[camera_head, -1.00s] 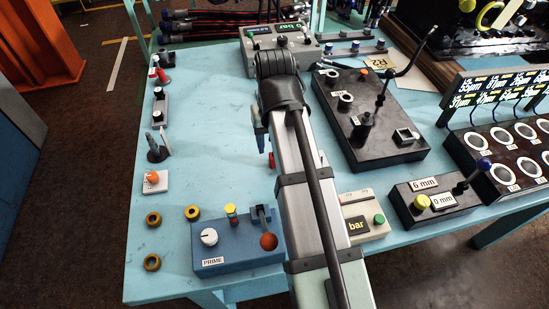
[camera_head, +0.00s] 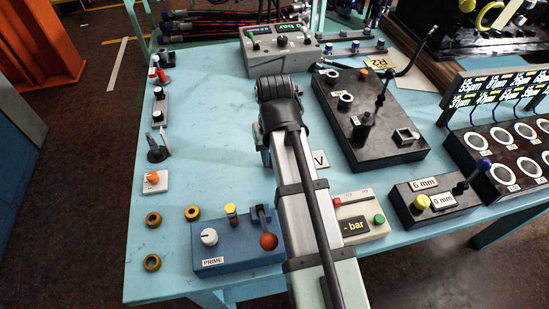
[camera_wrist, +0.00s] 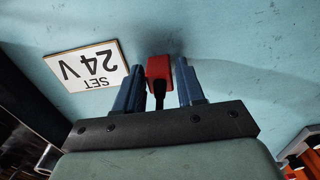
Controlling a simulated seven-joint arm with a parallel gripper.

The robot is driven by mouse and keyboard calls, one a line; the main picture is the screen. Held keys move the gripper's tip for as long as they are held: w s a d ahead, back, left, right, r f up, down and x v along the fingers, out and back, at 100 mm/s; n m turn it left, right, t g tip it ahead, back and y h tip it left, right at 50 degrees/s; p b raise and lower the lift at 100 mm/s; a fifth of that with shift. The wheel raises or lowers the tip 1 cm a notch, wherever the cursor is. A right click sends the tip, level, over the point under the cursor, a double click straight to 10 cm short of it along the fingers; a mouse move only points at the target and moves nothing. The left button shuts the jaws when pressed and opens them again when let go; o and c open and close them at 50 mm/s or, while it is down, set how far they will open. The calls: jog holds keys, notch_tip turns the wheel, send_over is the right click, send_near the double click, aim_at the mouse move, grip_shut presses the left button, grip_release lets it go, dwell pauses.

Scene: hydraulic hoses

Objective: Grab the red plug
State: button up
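The red plug (camera_wrist: 159,67) shows in the wrist view, with a dark cable or stem below it in the picture. My gripper (camera_wrist: 160,64) has one blue finger on each side of it. Narrow gaps seem to show between the plug and the fingers, so the gripper looks open around it; contact cannot be made out. In the head view my arm hides the plug and most of the gripper.
A white "SET 24 V" card (camera_wrist: 87,66) lies beside the plug.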

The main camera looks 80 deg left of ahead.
jog(key=c, duration=0.6)
jog(key=shift+c, duration=0.2)
